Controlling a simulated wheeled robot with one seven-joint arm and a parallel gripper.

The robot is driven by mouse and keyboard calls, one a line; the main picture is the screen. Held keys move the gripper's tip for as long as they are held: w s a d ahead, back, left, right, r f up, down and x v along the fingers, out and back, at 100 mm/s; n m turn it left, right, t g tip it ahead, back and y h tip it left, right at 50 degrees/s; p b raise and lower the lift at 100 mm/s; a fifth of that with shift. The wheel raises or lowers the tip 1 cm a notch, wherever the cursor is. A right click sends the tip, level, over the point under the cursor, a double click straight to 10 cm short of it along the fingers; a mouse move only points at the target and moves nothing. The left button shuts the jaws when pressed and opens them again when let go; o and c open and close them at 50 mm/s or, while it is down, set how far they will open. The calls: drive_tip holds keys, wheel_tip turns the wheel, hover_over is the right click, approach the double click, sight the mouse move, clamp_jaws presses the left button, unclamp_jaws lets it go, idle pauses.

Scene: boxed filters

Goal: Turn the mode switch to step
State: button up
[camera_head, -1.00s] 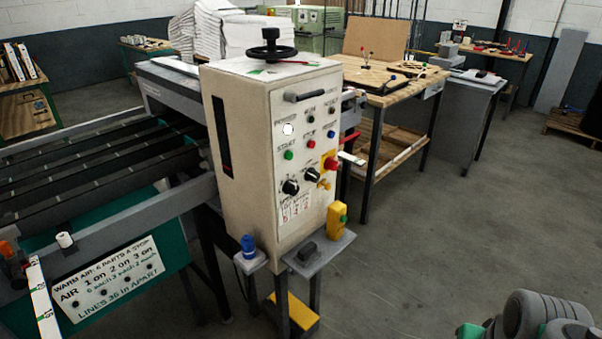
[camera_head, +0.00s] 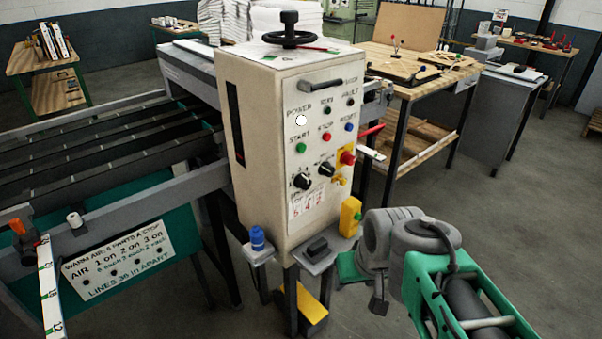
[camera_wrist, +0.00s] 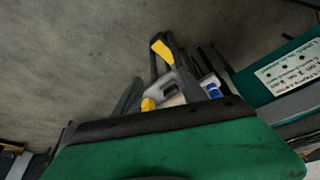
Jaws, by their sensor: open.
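The beige control box (camera_head: 265,190) stands at the middle of the head view. Its front panel carries two black rotary knobs, a left one (camera_head: 302,181) and a right one (camera_head: 326,169), each with a pale pointer mark. Their labels are too small to read, so I cannot tell which is the mode switch or its setting. My gripper (camera_head: 364,286) is low and to the right of the box, apart from the panel. It is open and I see nothing held, though its fingers are hard to make out. In the wrist view, a green and black part of mine fills the bottom.
A red button (camera_head: 348,158) on a yellow plate sits right of the knobs. A conveyor (camera_head: 110,150) stands left. Wooden tables are behind; floor is clear at right.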

drive_tip(key=shift+o, duration=0.3)
drive_tip(key=w+a+f+n+t+y+b, duration=0.2)
drive_tip(key=w+n+t+y+b, duration=0.1)
drive_tip(key=w, duration=1.2)
drive_tip(key=n+t+y+b, duration=0.3)
drive_tip(key=t+y+b, duration=0.2)
drive_tip(key=t+y, duration=0.2)
approach(331, 173)
drive_tip(key=w, duration=0.1)
drive_tip(key=shift+t, duration=0.3)
drive_tip(key=x, duration=0.2)
drive_tip(key=p+x, duration=0.1)
drive_tip(key=x, duration=0.5)
drive_tip(key=shift+s+a+f, duration=0.15)
drive_tip(key=shift+a+f, duration=0.1)
clamp_jaws()
